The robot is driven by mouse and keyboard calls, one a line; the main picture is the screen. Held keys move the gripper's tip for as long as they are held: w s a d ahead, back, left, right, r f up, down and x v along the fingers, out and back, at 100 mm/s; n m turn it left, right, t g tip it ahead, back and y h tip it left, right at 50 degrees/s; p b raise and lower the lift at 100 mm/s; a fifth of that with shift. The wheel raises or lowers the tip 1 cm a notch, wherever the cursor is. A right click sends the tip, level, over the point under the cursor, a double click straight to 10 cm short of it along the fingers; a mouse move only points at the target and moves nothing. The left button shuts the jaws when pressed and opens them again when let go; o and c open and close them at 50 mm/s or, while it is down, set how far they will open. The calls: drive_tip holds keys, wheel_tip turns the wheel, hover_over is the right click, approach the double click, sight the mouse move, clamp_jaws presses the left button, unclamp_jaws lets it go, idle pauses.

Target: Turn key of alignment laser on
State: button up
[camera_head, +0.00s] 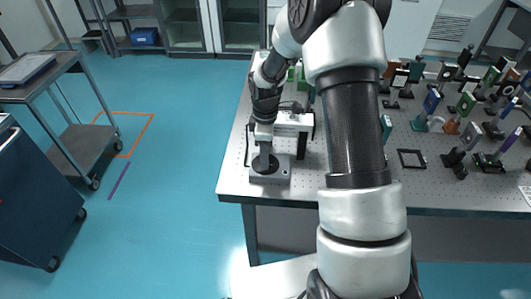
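My arm reaches over the optical table (232,178) and bends down at its near left corner. The box has a dark round part on top, just under my fingertips. Whether they touch it cannot be told. The fingers are too small and dark to show whether they are open. A white housing (293,121) on dark supports stands just behind the box, partly hidden by my gripper. I cannot tell which is the alignment laser, and no key can be made out.
Several optical mounts (465,103) crowd the table's right side, beyond my arm. An empty black square frame (412,159) lies nearer the front edge. A grey cart (88,142) and a dark blue cabinet (35,210) stand left.

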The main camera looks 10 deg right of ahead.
drive_tip(key=c, duration=1)
drive_tip(key=shift+m, duration=0.3)
drive_tip(key=m+b, duration=0.2)
drive_tip(key=m, duration=0.1)
drive_tip(key=shift+m, duration=0.3)
drive_tip(key=m+b, duration=0.1)
drive_tip(key=m, duration=0.3)
drive_tip(key=m+b, duration=0.1)
drive_tip(key=m, duration=0.8)
drive_tip(key=shift+w+m, duration=0.1)
drive_tip(key=shift+m, duration=0.2)
